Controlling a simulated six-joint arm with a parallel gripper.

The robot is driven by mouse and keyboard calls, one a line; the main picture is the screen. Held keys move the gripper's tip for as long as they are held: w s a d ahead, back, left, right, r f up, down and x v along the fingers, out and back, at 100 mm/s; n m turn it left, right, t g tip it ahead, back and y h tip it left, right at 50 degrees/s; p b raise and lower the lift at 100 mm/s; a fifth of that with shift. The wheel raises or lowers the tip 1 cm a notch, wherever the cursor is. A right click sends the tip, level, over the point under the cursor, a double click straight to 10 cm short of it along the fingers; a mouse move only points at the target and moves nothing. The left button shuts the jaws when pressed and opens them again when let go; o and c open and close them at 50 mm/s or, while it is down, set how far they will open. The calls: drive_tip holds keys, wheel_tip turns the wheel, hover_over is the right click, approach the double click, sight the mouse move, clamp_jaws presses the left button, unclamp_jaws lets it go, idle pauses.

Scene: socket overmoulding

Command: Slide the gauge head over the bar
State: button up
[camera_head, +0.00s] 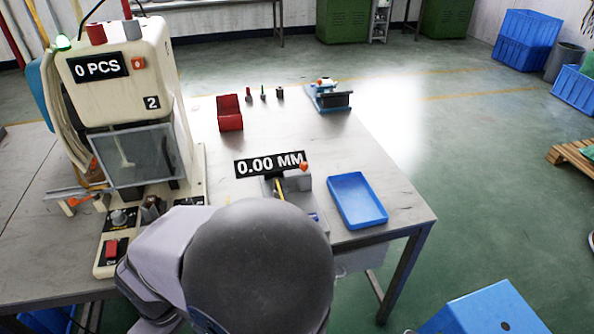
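The gauge with its black "0.00 MM" display (270,164) stands on the steel table, just beyond my arm. Below the display are a grey block (297,182) and a small orange-red knob (304,167) at its right end. A thin yellow piece (279,189) shows just left of the block. I cannot tell which of these parts is the gauge head and which the bar, or whether they touch. My own arm, with a large dark round link, covers the near part of the gauge area. My gripper is hidden behind it.
A moulding machine (122,65) reading "0 PCS" stands left, its control box (117,235) in front. An empty blue tray (357,200) lies right of the gauge. A red bin (229,113), several small upright pieces and a blue fixture (328,97) stand farther back. The table between is clear.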

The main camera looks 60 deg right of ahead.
drive_tip(key=shift+d, duration=0.1)
drive_tip(key=shift+c, duration=0.5)
drive_tip(key=w+d+r+m+t+h+p, duration=0.1)
drive_tip(key=w+d, duration=0.3)
drive_tip(key=d, duration=0.5)
drive_tip(key=w+d+r+m+t+h+p, duration=0.1)
drive_tip(key=w+d, duration=0.4)
drive_tip(key=d, duration=0.5)
drive_tip(key=w+d+r+m+t+h+p, duration=0.1)
drive_tip(key=w+d+t, duration=0.3)
drive_tip(key=d, duration=0.6)
drive_tip(key=shift+w+d+r+m+h+p, duration=0.15)
drive_tip(key=shift+w+r+m+h+p, duration=0.1)
drive_tip(key=shift+r+h, duration=0.15)
drive_tip(key=shift+w+d+r+m+h+p, duration=0.15)
drive_tip(key=shift+r+m+h, duration=0.1)
drive_tip(key=shift+r+h, duration=0.15)
drive_tip(key=s+d+r+t+h+p, duration=0.1)
drive_tip(key=d+r+t, duration=0.1)
drive_tip(key=d, duration=0.7)
drive_tip(key=m+t+h+p, duration=0.1)
drive_tip(key=m+t+p, duration=0.1)
drive_tip(key=t+p, duration=0.15)
approach(304, 164)
drive_tip(key=x, duration=0.3)
drive_tip(key=shift+p+x, duration=0.3)
drive_tip(key=shift+x, duration=3.45)
drive_tip(key=shift+d, duration=0.15)
clamp_jaws()
